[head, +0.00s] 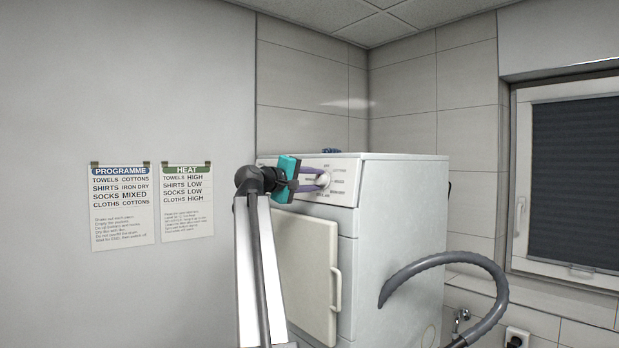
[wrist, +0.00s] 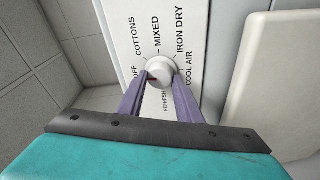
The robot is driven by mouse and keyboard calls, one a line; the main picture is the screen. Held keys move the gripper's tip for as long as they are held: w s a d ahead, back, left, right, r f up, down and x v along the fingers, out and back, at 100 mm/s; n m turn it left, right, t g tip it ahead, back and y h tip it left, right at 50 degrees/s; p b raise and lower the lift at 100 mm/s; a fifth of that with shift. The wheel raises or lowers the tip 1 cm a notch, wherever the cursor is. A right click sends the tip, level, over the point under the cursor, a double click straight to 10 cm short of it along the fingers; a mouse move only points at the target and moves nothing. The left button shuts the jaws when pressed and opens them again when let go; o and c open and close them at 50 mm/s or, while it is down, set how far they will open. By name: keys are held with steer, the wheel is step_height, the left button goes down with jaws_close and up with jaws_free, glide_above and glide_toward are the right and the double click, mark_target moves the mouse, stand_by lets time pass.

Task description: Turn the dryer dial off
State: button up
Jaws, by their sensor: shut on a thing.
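The white dryer (head: 400,200) has a control panel along its top front, with a round white dial (head: 324,181). The dial also shows in the wrist view (wrist: 160,68), ringed by the labels OFF, COTTONS, MIXED, IRON DRY, COOL AIR and REFRESH. My gripper (head: 317,181) reaches the panel from the left. In the wrist view its two purple fingers (wrist: 160,77) are shut on the dial, one on each side. The fingertips hide part of the dial's rim, and I cannot tell which label it points to.
A cream door (head: 308,270) with a handle is below the panel. A grey hose (head: 440,263) curves out from the dryer's right side. Two posters, PROGRAMME (head: 122,205) and HEAT (head: 187,203), hang on the left wall. A small blue thing (head: 331,151) lies on top of the dryer.

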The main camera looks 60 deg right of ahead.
steer(key=shift+d+r+n, duration=0.15)
steer(key=shift+r+n, duration=0.05)
steer(key=shift+n, duration=0.5)
steer(key=o, duration=0.9)
steer(key=shift+d, duration=0.1)
steer(key=shift+o, duration=0.8)
steer(key=shift+d+f, duration=0.1)
steer(key=shift+f, duration=0.1)
steer(key=shift+a, duration=0.2)
